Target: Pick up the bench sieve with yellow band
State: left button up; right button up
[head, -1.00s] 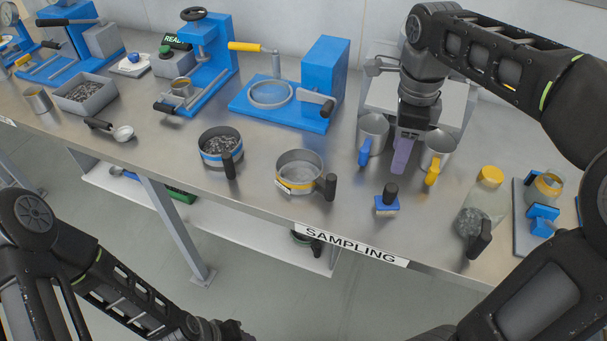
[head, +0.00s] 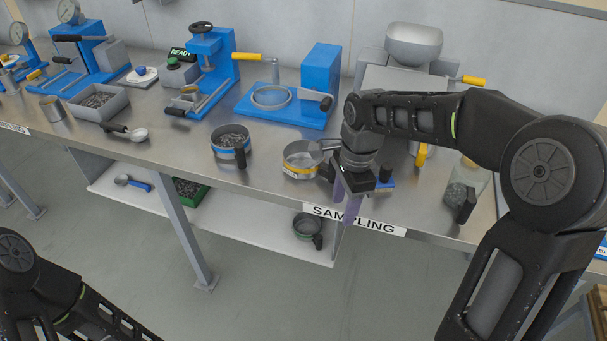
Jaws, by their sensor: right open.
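The bench sieve with the yellow band (head: 298,165) is a round metal sieve standing on the bench near the front edge, by the left end of the SAMPLING label. It looks empty. Its dark handle, on the right side, is mostly hidden by my right gripper. My right gripper (head: 347,203) is just right of the sieve, pointing down, its purple fingers apart and empty near the front edge of the bench. I cannot tell whether it touches the handle. My left arm shows at the lower left, but its gripper is out of view.
A blue-banded sieve (head: 230,147) with dark contents stands to the left. A blue-based brush or stamp (head: 384,184) is partly hidden behind my right gripper. A jar (head: 465,187) stands to the right. A blue press (head: 300,100) is behind. A green-banded sieve (head: 307,228) sits on the lower shelf.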

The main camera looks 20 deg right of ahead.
jog(key=s+a+f+n+y, duration=0.1)
jog(key=s+a+f+n, duration=0.3)
jog(key=f, duration=0.5)
jog(key=s+a+f+n+y, duration=0.1)
jog(key=s+a+f+n, duration=0.25)
jog(key=a+f, duration=0.35)
jog(key=s+a+f+n+y, duration=0.15)
jog(key=a+f+n, duration=0.25)
jog(key=f, duration=0.6)
jog(key=s+a+f+n, duration=0.3)
jog(key=s+f+n, duration=0.2)
jog(key=s, duration=0.5)
jog(key=shift+a, duration=0.4)
jog(key=shift+w, duration=0.1)
